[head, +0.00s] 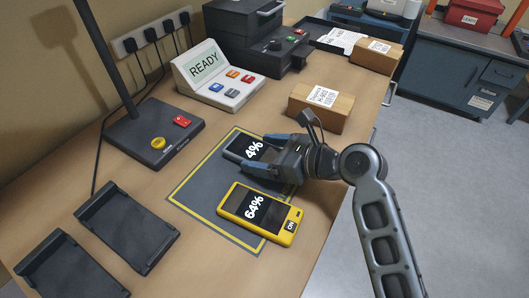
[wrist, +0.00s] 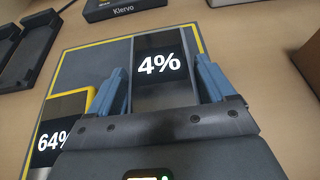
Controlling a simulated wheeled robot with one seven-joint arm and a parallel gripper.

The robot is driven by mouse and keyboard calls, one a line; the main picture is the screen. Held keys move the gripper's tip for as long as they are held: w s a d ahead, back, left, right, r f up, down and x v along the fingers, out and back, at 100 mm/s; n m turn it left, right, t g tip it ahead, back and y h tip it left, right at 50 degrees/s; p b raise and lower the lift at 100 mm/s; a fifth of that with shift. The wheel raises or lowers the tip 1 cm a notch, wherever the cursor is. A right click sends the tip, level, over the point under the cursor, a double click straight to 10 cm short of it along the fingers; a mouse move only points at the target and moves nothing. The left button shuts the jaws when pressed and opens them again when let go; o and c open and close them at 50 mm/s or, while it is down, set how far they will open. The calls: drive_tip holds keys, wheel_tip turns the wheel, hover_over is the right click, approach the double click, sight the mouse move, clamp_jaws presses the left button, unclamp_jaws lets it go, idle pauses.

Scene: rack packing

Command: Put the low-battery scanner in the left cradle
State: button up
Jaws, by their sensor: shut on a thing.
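The low-battery scanner (head: 247,147) is dark-cased and its screen reads 4%. It is at the far part of the dark yellow-edged mat (head: 205,184). My gripper (head: 268,152) is shut on it, with a blue finger on each side in the wrist view (wrist: 162,95). I cannot tell whether the scanner touches the mat. A yellow scanner (head: 262,208) reading 64% lies on the mat, nearer the front. Two empty black cradles stand at the lower left of the head view: a left cradle (head: 68,270) and a right cradle (head: 128,228).
A black stand (head: 154,135) with a post and a white READY console (head: 217,80) stand behind the mat. A cardboard box (head: 320,107) is to the right, near the table edge. The table between mat and cradles is clear.

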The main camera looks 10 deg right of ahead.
drive_tip(key=shift+f, duration=0.15)
drive_tip(key=o, duration=0.9)
drive_tip(key=shift+o, duration=1)
